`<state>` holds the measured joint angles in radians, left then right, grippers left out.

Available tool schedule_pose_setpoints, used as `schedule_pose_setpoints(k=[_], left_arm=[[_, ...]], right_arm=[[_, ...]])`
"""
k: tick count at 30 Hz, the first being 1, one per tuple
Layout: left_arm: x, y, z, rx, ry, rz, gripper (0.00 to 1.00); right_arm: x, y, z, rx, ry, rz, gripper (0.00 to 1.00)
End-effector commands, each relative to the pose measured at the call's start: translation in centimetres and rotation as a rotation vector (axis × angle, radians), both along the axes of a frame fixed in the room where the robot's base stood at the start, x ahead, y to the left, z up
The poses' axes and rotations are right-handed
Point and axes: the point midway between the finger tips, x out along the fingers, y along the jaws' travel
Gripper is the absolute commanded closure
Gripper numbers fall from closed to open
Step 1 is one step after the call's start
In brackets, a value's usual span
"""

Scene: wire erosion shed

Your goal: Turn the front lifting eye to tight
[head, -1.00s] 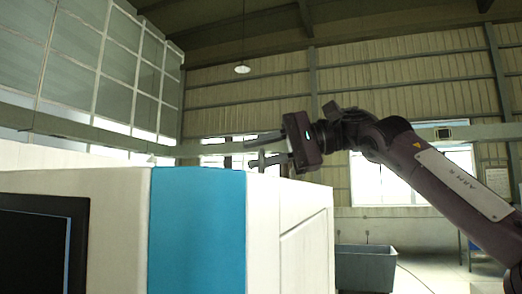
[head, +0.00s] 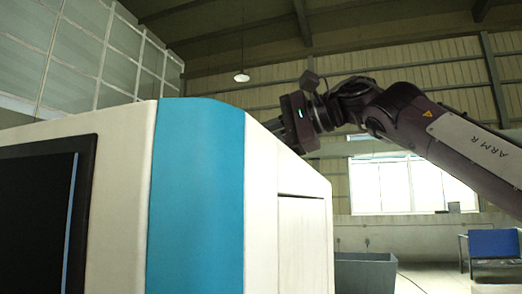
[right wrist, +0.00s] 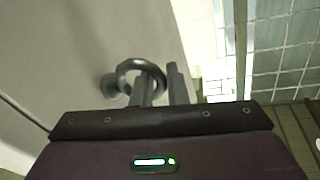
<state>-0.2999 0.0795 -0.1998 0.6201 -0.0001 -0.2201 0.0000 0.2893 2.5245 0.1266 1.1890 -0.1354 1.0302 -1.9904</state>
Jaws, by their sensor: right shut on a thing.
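The lifting eye (right wrist: 127,70) is a dark metal ring on a round foot, standing on the pale machine top in the right wrist view. My right gripper (right wrist: 160,82) is shut on the ring's edge: one finger overlaps the ring and the other lies just to its right. In the head view my right gripper (head: 274,127) is at the top edge of the white machine cabinet (head: 290,230), its fingertips hidden behind that edge. The eye is hidden in the head view. My left gripper is not in view.
The cabinet has a blue corner panel (head: 197,200) and a dark screen (head: 35,220). A grey bin (head: 366,272) and a blue chair-like item (head: 495,243) stand on the floor to the right.

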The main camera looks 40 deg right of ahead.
Motion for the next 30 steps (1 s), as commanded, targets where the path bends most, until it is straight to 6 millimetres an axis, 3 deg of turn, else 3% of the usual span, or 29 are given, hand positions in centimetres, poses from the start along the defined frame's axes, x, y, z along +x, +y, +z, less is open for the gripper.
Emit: schedule_pose_setpoints(k=[11,12,15,25,30], left_arm=[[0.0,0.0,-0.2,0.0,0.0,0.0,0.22],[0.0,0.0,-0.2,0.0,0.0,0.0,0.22],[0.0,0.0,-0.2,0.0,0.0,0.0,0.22],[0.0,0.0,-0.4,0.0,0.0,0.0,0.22],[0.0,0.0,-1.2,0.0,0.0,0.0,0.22]], right_arm=[[-0.2,-0.1,0.6,0.0,-0.014,-0.04,1.0],[-0.2,-0.1,0.6,0.0,-0.015,-0.04,0.86],[-0.1,-0.1,0.5,0.001,-0.013,-0.04,0.73],[-0.3,-0.2,0.3,0.001,-0.007,-0.037,0.72],[-2.4,-0.9,0.7,0.0,-0.011,-0.039,0.72]])
